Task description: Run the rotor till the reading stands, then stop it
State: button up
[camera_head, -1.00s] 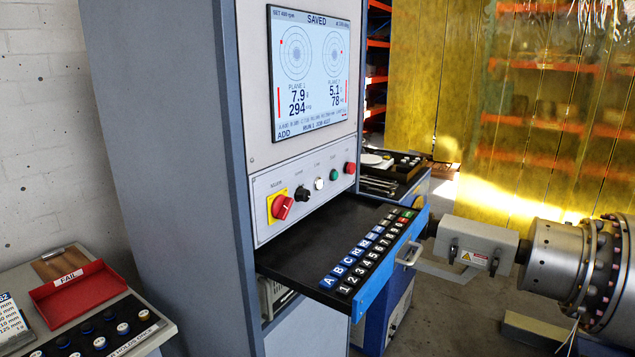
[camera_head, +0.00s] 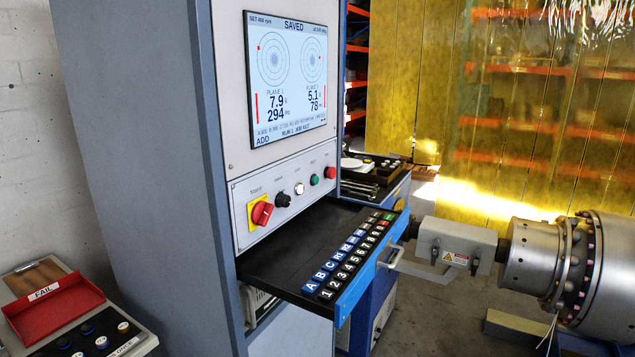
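The rotor (camera_head: 532,257) is at the right, a grey metal cylinder with a bolted flange, cut off by the picture edge. A grey coupling box (camera_head: 455,240) joins it on its left. The screen (camera_head: 290,85) on the cabinet reads SAVED, with plane 1 at 7.9 and 294, plane 2 at 5.1 and 78. Below it are a red rotary switch on yellow (camera_head: 262,212), a black knob (camera_head: 282,200), a white button (camera_head: 299,188), a green button (camera_head: 314,180) and a red button (camera_head: 330,173). Whether the rotor turns cannot be told. My gripper is not in view.
A keypad (camera_head: 350,255) lies on the pulled-out drawer (camera_head: 270,262), which juts from the cabinet (camera_head: 150,180). A red FAIL tray (camera_head: 60,308) is at the lower left. A yellow strip curtain (camera_head: 420,110) hangs before orange shelves. Grey floor is open below the coupling.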

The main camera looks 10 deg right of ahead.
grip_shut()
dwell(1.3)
